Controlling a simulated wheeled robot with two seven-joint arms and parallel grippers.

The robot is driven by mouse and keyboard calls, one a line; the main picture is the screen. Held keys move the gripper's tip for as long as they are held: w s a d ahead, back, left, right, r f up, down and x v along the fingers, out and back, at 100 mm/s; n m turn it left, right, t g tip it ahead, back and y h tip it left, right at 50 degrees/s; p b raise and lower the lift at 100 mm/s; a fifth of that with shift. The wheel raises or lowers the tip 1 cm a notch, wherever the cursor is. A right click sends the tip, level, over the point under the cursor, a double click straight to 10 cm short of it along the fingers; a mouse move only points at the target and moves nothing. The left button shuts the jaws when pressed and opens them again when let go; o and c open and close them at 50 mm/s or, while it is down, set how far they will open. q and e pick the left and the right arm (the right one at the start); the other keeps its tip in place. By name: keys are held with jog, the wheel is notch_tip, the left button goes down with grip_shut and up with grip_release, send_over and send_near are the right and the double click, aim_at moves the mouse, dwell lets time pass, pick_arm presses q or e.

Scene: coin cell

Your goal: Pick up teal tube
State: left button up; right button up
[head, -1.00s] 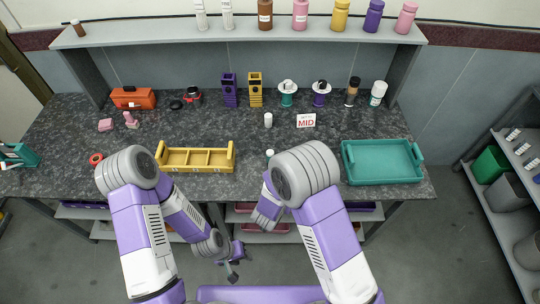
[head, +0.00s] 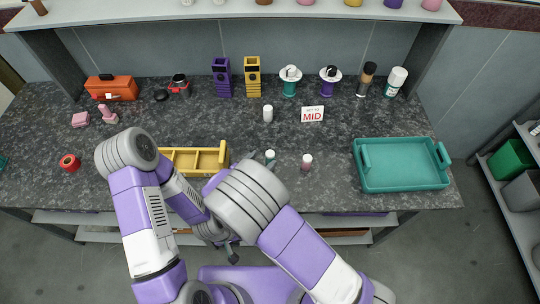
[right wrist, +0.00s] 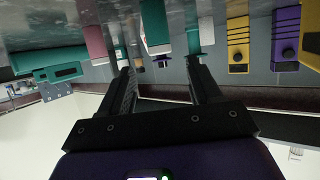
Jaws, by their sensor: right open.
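The teal tube (head: 270,155), with a pale cap, stands upright on the dark speckled counter just beyond my right arm, its lower part partly covered.
A pink tube (head: 307,163) with a white cap stands right of the teal one. A white tube (head: 267,114) and MID sign (head: 312,114) stand behind. A yellow divided tray (head: 195,160) is left; a teal tray (head: 405,182) is right. Spools and caddies line the back.

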aim_at(269, 155)
jog(key=shift+w+f, duration=0.25)
jog(key=shift+f, duration=0.15)
jog(key=shift+b+x, duration=0.45)
jog(key=shift+x, duration=0.55)
jog(key=b+x, duration=0.1)
jog(key=x, duration=0.4)
jog(key=shift+w+d+f+b, duration=0.1)
jog(key=shift+d+b, duration=0.05)
jog(key=shift+b, duration=0.2)
jog(key=shift+c, duration=0.4)
jog(key=c, duration=1)
